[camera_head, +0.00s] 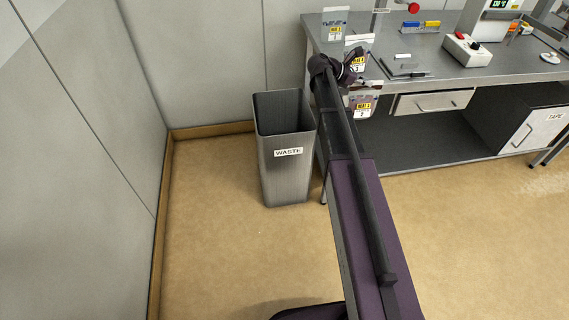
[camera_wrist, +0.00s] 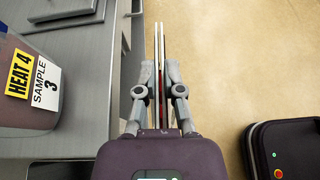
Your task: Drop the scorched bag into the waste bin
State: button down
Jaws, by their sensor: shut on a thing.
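The waste bin (camera_head: 285,165), a tall grey open-topped bin labelled WASTE, stands on the floor left of the bench. My gripper (camera_wrist: 159,72) is shut on a thin bag seen edge-on in the wrist view, out past the bench's front edge. In the head view, a clear bag with a yellow-and-white label ending in 2 (camera_head: 363,105) hangs beside my wrist and appears to be the held one. Scorching cannot be made out. Another bag, labelled HEAT 4 SAMPLE 3 (camera_wrist: 25,85), is over the bench left of my gripper; it also shows in the head view (camera_head: 355,62).
A third labelled bag (camera_head: 334,26) is at the bench's back left corner. The grey bench (camera_head: 450,70) carries a control box (camera_head: 467,48) and a dark clipboard-like item (camera_head: 402,68). A drawer (camera_head: 432,103) is below. Walls stand behind and left of the bin; floor in front is clear.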

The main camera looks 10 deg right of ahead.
notch_tip(320, 180, down, 18)
jog(key=b, duration=1.7)
jog(key=shift+f, duration=0.15)
jog(key=shift+a, duration=0.2)
